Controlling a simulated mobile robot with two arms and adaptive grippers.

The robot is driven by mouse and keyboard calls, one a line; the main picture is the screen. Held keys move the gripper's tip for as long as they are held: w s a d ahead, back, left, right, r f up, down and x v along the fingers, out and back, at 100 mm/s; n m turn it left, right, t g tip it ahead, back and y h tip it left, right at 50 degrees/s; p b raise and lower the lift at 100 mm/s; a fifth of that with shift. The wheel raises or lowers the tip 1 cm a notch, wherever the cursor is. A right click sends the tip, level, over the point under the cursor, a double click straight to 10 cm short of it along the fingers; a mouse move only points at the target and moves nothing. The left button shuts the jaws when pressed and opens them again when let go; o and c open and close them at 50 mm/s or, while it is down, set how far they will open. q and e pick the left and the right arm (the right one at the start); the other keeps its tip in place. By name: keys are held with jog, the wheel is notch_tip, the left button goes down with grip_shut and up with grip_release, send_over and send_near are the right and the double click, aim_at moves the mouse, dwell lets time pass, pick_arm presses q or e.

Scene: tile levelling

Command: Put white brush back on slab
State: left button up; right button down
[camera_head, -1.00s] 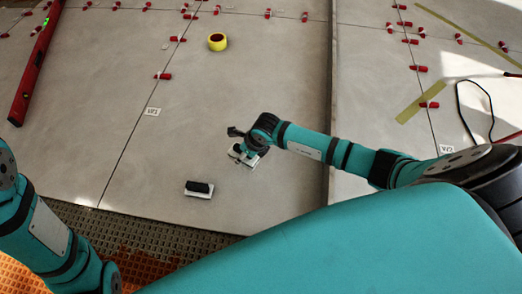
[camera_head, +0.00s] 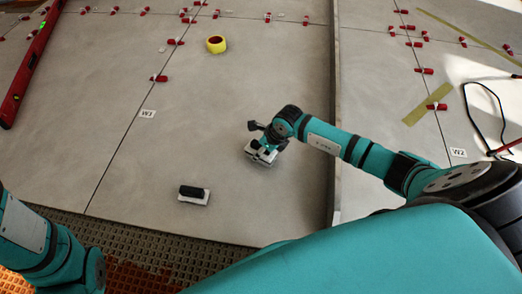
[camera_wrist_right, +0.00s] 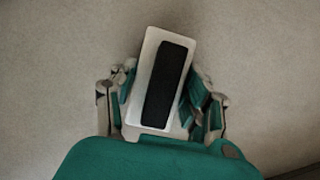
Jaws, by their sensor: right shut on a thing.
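The white brush (camera_wrist_right: 163,85), a pale rectangular block with a dark strip along its top, sits between the fingers of my right gripper (camera_wrist_right: 163,100) in the right wrist view. The right gripper (camera_head: 265,147) is shut on it. In the head view the white brush (camera_head: 260,154) shows as a pale edge under the gripper, partly hidden by it. It is over the large grey slab (camera_head: 230,100), and I cannot tell whether it touches. My left arm shows at the lower left, with its gripper out of view.
A similar white block with a black handle (camera_head: 194,195) lies on the slab to the left. Red clips (camera_head: 160,78) line the seams. A red level (camera_head: 28,75) lies at far left. The slab around the gripper is clear.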

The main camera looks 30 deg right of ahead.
jog(key=shift+f, duration=0.15)
jog(key=c, duration=0.6)
grip_release()
